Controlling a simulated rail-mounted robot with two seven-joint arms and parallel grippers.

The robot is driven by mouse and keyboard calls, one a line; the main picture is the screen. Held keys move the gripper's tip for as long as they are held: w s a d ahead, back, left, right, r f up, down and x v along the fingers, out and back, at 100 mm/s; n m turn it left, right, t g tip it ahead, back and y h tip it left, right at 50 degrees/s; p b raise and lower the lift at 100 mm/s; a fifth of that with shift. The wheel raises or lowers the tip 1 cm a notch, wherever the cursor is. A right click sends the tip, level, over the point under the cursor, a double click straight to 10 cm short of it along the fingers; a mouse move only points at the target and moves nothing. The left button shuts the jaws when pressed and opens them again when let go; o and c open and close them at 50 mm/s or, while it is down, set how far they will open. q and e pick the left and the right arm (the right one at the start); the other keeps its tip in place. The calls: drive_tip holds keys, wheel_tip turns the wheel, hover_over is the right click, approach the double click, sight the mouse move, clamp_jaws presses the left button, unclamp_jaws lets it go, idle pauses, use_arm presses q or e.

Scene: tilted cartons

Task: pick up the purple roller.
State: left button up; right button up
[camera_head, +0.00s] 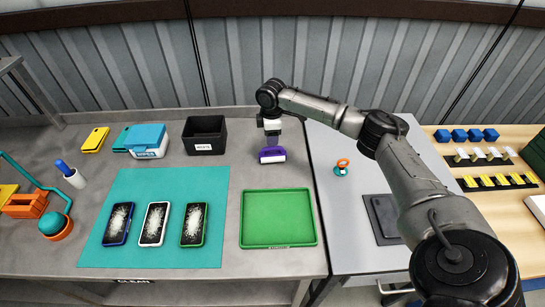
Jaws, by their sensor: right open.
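The purple roller (272,156) lies on the grey workbench, behind the green tray. Its body is purple with a pale strip along the front. My right gripper (272,139) points down directly above the roller, with its fingertips at or just over the roller's top. The jaws are open; whether the fingers straddle or touch the roller is too small to tell. My right arm comes in from the right and reaches over the bench. My left gripper is not in view.
A green tray (279,243) lies in front of the roller. A black bin (205,135) and a blue-and-white box (147,141) stand to the left. A teal mat (150,255) holds three speckled phones.

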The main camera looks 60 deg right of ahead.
sight(273, 154)
drive_tip(key=shift+s+f+b, duration=0.15)
drive_tip(key=shift+f+b, duration=0.1)
drive_tip(key=shift+f, duration=1.3)
drive_tip(key=shift+s+f+b, duration=0.1)
drive_tip(key=shift+f+b, duration=0.1)
drive_tip(key=shift+f, duration=1.35)
drive_tip(key=shift+c, duration=0.3)
clamp_jaws()
